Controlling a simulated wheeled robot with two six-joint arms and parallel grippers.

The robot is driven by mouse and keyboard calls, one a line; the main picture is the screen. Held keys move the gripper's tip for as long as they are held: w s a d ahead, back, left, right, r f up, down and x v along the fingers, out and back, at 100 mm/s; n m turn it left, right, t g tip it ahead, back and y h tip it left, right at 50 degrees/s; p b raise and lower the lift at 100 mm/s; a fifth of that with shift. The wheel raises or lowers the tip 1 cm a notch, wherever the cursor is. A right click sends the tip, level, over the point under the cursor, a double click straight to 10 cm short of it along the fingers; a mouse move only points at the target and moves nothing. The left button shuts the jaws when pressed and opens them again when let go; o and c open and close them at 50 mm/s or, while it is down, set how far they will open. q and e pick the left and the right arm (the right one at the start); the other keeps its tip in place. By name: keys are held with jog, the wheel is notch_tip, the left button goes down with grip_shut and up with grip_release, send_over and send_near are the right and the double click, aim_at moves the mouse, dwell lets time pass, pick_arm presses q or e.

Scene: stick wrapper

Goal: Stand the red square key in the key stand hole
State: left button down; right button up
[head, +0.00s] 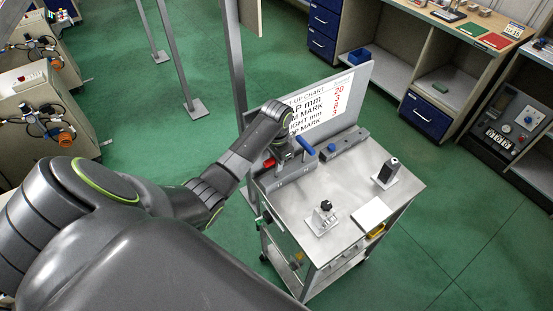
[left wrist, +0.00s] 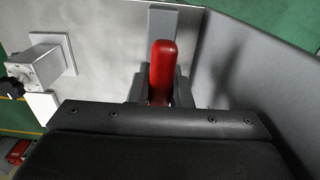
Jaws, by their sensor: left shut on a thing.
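The red key (left wrist: 163,68) shows as a rounded red bar between the two dark fingers of my left gripper (left wrist: 160,92) in the left wrist view. The gripper is shut on it. In the head view a small red patch (head: 269,163) shows just below my left gripper (head: 279,154), over the far left corner of the cart top. A grey block (head: 290,177), perhaps the key stand, lies under it, and a blue bar handle (head: 306,146) rises beside it. The hole and the key's lower end are hidden, so I cannot tell whether the key is in it. My right gripper is out of view.
A chart board (head: 325,105) stands along the cart's back edge, close to the gripper. A grey bar block (head: 346,141) lies before it. Two small fixtures with black knobs (head: 325,216) (head: 387,173) and a white pad (head: 371,214) stand on the cart top (head: 345,185). Its middle is clear.

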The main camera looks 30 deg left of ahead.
pick_arm(q)
jog(key=c, duration=1.3)
grip_release()
jog(key=shift+o, duration=0.2)
jog(key=shift+r+p, duration=0.7)
jog(key=shift+r, duration=2.35)
